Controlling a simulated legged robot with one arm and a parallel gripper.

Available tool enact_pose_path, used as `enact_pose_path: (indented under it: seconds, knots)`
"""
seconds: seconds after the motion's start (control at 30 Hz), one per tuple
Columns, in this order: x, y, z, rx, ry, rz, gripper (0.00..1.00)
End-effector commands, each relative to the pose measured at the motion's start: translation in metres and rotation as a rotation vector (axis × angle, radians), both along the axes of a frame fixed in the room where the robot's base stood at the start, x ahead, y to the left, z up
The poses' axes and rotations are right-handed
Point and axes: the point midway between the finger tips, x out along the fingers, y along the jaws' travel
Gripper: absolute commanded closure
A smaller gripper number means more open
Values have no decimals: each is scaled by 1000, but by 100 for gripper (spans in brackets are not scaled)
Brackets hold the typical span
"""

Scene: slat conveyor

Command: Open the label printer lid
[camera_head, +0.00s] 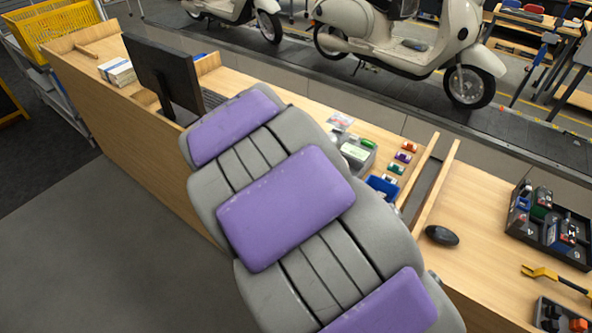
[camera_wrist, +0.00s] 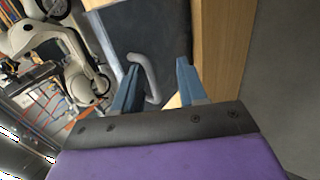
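In the wrist view my gripper (camera_wrist: 157,72) is open, its two blue fingers apart. A bent grey bar (camera_wrist: 151,78) shows between the fingers, against a dark flat panel (camera_wrist: 150,30). I cannot tell whether the fingers touch the bar, or whether bar and panel belong to the label printer. In the head view my purple and grey arm hides my gripper and part of the bench. A grey device with a pale face (camera_head: 356,152) shows just past the arm, partly hidden. I cannot identify a label printer lid with certainty.
The wooden bench (camera_head: 490,205) carries a black monitor (camera_head: 165,70), a paper stack (camera_head: 117,72), a blue bin (camera_head: 382,187), a black mouse (camera_head: 441,235) and a black tray (camera_head: 520,222) of parts. Scooters (camera_head: 400,40) stand beyond. The grey floor (camera_head: 110,240) in front is clear.

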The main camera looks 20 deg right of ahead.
Motion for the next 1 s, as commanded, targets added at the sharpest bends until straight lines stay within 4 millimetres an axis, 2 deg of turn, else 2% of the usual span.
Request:
enact_pose_path:
  seconds: [0.13, 0.27, 0.8, 1.0]
  knots:
    - [-3, 2, -1, -1, 8, -5, 63]
    - [-6, 10, 12, -2, 3, -3, 63]
    - [-43, 74, 107, -4, -5, 4, 63]
    - [-53, 87, 129, -5, -2, 2, 63]
